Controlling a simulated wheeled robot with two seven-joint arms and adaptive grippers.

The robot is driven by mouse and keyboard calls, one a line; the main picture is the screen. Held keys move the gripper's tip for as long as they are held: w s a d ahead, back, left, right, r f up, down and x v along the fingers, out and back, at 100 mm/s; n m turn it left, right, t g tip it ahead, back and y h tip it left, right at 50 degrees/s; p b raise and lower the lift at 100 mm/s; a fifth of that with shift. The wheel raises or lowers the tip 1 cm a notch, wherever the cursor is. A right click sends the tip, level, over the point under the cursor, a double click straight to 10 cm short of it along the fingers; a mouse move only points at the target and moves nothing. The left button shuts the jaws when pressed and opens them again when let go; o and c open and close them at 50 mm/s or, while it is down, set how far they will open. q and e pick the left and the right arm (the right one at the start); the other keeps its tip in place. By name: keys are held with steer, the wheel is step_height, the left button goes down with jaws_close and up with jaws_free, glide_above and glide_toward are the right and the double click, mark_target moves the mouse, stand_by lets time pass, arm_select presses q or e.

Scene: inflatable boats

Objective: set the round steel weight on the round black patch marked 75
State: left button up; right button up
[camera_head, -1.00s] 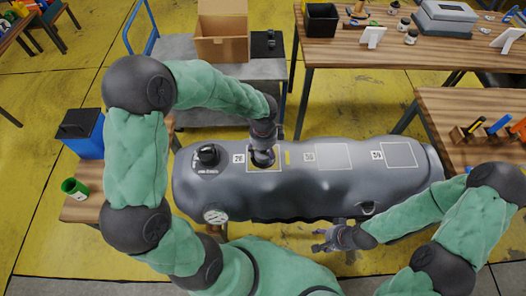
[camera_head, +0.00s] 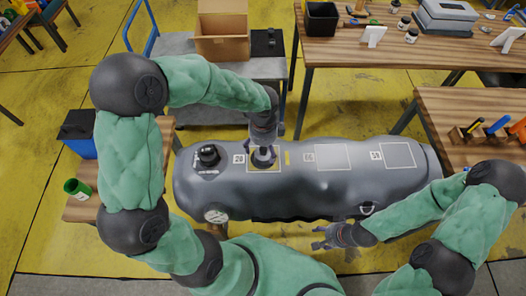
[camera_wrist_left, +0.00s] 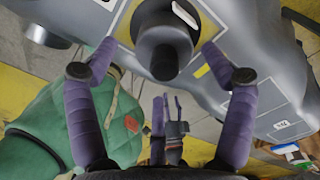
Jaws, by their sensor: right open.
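The round steel weight (camera_head: 263,160) stands upright on the leftmost square-outlined spot of the grey inflatable tube. It also shows in the left wrist view (camera_wrist_left: 163,40) as a dark grey cylinder with a narrower knob, on or over a dark round area. The weight hides most of the black patch, and the small number beside it is hard to read. My left gripper (camera_head: 262,148) is open just above the weight, its purple fingers (camera_wrist_left: 158,60) spread on both sides, apart from the knob. My right gripper (camera_head: 322,238) is open and empty in front of the tube.
The grey tube (camera_head: 225,190) carries a black valve cap (camera_head: 209,155), a pressure gauge (camera_head: 216,214) and two pale squares to the right. A cart with a cardboard box (camera_head: 221,47) stands behind. Wooden tables stand at right, and a green cup (camera_head: 77,188) is at left.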

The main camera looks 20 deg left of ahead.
mark_target(263, 149)
arm_select(q)
step_height(263, 149, up, 8)
steer(key=shift+w+f+p, duration=0.1)
steer(key=shift+w+p, duration=0.05)
steer(key=shift+p, duration=0.65)
